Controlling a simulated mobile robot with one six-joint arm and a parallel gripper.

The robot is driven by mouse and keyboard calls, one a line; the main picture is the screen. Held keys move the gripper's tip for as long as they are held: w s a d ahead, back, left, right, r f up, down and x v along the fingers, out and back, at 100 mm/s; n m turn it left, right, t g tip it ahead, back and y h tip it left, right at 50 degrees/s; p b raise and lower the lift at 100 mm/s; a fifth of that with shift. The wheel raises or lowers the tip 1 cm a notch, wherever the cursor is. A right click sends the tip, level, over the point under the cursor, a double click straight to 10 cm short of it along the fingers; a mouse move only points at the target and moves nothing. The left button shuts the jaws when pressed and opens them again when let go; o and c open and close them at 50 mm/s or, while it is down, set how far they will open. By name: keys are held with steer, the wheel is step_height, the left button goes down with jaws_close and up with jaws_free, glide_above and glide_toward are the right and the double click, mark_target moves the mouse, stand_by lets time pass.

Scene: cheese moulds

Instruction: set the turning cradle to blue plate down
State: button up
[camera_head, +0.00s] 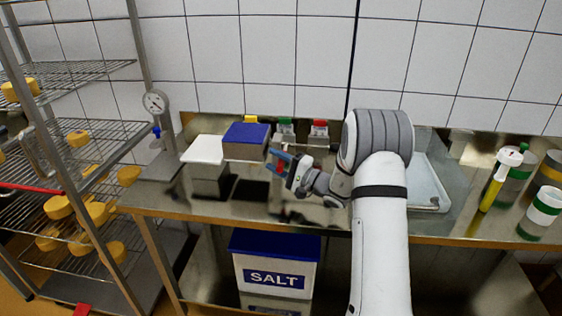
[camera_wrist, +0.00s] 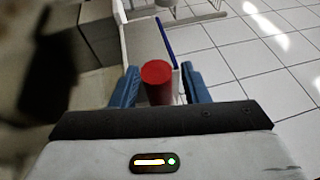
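The turning cradle (camera_head: 245,149) stands on the steel counter with its blue plate (camera_head: 247,133) on top. In the wrist view, the blue plate (camera_wrist: 166,42) shows edge-on as a narrow strip, with the tan cradle side (camera_wrist: 145,42) to its left and a white edge beyond that. A red round knob (camera_wrist: 158,82) faces the wrist camera. My gripper (camera_head: 277,165) is at the cradle's right side. Its blue fingers (camera_wrist: 160,88) stand on both sides of the knob, with a gap visible on the right. It looks open; contact on the left is unclear.
A white slab (camera_head: 203,149) stands left of the cradle, near a gauge post (camera_head: 156,103). Small jars with coloured lids (camera_head: 318,131) stand behind. A rack of cheeses (camera_head: 75,140) is far left. A salt bin (camera_head: 275,268) is below the counter.

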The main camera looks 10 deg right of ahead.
jaws_close()
stand_by(0.3)
steer(key=shift+d, duration=0.3)
steer(key=shift+a+r, duration=0.1)
steer(key=shift+r, duration=0.05)
